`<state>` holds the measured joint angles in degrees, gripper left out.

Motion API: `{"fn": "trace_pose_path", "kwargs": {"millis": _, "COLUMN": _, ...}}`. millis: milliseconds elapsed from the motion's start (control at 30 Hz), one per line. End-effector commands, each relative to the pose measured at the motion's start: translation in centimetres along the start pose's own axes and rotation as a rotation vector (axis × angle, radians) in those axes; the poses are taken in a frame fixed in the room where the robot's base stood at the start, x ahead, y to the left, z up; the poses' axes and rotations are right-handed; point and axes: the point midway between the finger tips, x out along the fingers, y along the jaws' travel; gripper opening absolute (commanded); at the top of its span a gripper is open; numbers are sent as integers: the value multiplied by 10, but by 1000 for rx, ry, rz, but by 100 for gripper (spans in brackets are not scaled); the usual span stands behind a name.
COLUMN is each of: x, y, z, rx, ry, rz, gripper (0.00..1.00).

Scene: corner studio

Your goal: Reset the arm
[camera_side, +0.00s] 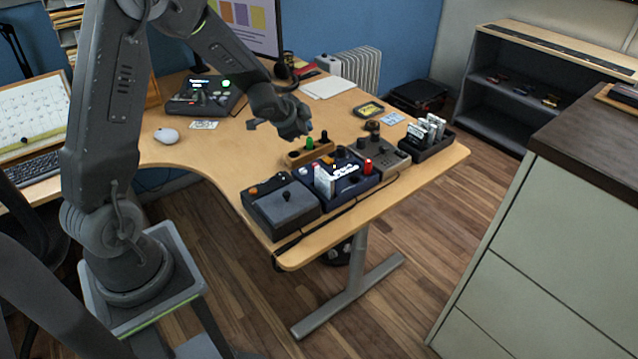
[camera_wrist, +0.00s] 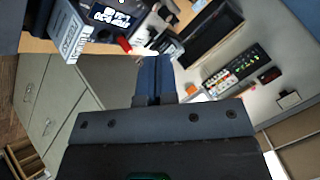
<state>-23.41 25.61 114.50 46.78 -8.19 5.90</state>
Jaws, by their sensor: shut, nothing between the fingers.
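My gripper (camera_side: 306,132) hangs over the right part of the wooden desk (camera_side: 225,150), above the row of consoles. In the wrist view my gripper's dark blue fingers (camera_wrist: 154,62) are together, with nothing between them. Below the gripper is a wooden block with knobs (camera_side: 308,154); I cannot tell the exact gap.
A grey box with a black knob (camera_side: 284,208) is at the desk's front edge. A grey knob box (camera_side: 380,158) and a dark rack of white cards (camera_side: 428,138) stand right. A mouse (camera_side: 166,135) and a control box (camera_side: 206,98) lie left. A cabinet (camera_side: 560,230) stands right, across open floor.

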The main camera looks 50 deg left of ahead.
Motion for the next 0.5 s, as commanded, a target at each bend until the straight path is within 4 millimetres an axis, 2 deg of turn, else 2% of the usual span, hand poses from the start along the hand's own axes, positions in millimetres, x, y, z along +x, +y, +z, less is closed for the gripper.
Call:
{"fn": "trace_pose_path", "kwargs": {"millis": 33, "x": -24, "y": -3, "z": -15, "rx": -28, "ry": -12, "rz": -25, "gripper": 0}}
{"fn": "trace_pose_path", "kwargs": {"millis": 200, "x": -98, "y": 6, "z": -41, "rx": -164, "ry": -82, "rz": -57, "gripper": 0}}
{"fn": "trace_pose_path", "kwargs": {"millis": 367, "x": -169, "y": 30, "z": -52, "rx": -301, "ry": -128, "rz": -38, "gripper": 0}}
{"fn": "trace_pose_path", "kwargs": {"millis": 500, "x": -227, "y": 62, "z": -52, "rx": -414, "ry": -159, "rz": 22, "gripper": 0}}
